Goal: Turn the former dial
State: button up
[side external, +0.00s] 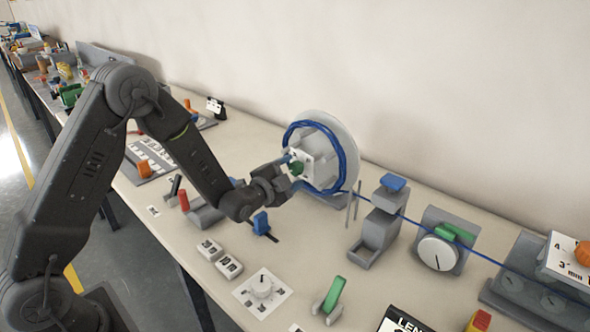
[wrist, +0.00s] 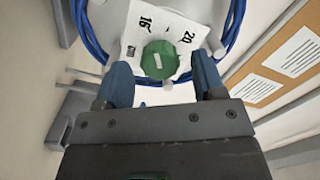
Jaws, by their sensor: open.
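The dial is a green knob (wrist: 158,60) with a pale bar mark, on a white plate (wrist: 140,22) printed with 16 and 20. My gripper (wrist: 160,68) is open, with one blue finger on each side of the knob and a visible gap to both. In the side view my gripper (side external: 291,170) is right at the reel's front. Whether the fingers reach fully around the knob cannot be told.
Blue cable (side external: 430,222) runs right from the reel (side external: 346,142) past a grey stand with a blue top (side external: 393,183). A white round dial (side external: 437,253) is farther right. A blue slider (side external: 262,223) and a green lever (side external: 334,294) stand on the bench below my gripper.

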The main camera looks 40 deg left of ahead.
jog(key=shift+w, duration=1.05)
jog(key=shift+c, duration=0.4)
jog(key=c, duration=0.8)
jog(key=shift+n, duration=1.5)
jog(key=shift+c, duration=0.2)
jog(key=o, duration=0.9)
jog(key=s, duration=1.3)
jog(key=shift+s+d+r, duration=0.15)
jog(key=shift+s+d, duration=0.15)
jog(key=shift+s, duration=0.1)
jog(key=shift+r, duration=0.1)
